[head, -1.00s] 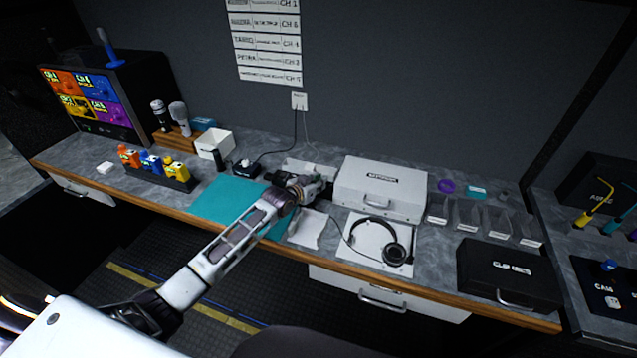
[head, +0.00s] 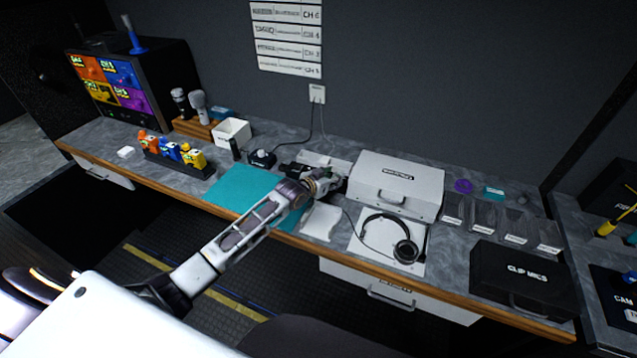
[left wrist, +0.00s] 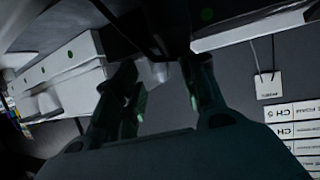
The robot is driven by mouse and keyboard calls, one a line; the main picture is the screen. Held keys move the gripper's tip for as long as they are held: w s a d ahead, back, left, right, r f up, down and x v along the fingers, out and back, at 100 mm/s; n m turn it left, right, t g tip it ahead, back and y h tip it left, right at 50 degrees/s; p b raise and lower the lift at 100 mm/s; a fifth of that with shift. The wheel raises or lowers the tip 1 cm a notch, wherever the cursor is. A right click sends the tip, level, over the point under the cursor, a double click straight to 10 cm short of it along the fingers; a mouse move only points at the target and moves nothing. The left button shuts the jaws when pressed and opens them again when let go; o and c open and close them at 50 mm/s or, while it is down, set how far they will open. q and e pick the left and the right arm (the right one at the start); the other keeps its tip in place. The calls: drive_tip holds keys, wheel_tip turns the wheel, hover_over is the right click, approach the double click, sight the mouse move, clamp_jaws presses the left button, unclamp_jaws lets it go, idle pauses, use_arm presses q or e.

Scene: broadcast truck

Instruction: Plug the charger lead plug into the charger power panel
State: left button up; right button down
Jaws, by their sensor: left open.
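My left gripper (head: 336,184) is over the desk, just left of the white lidded case, with its fingers partly hidden by my wrist. In the left wrist view its two dark fingers (left wrist: 168,98) are apart. A pale, blurred object (left wrist: 160,72) shows beyond the gap; I cannot tell whether it is the plug. A small black unit (head: 262,158), perhaps the charger, sits on the desk with a dark lead. A white wall plate (head: 317,93) has two leads hanging below it; it also shows in the left wrist view (left wrist: 267,85). I cannot make out the lead plug. My right gripper is out of view.
The white case (head: 397,185) stands right of my gripper, with a headset (head: 403,248) in front. A teal mat (head: 238,188) lies to the left, mostly clear. A white box (head: 232,131) and a battery rack (head: 180,165) are farther left. A black case (head: 520,282) stands right.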

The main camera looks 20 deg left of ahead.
use_arm(q)
drive_tip(key=shift+v, duration=5.7)
drive_tip(key=shift+s, duration=0.15)
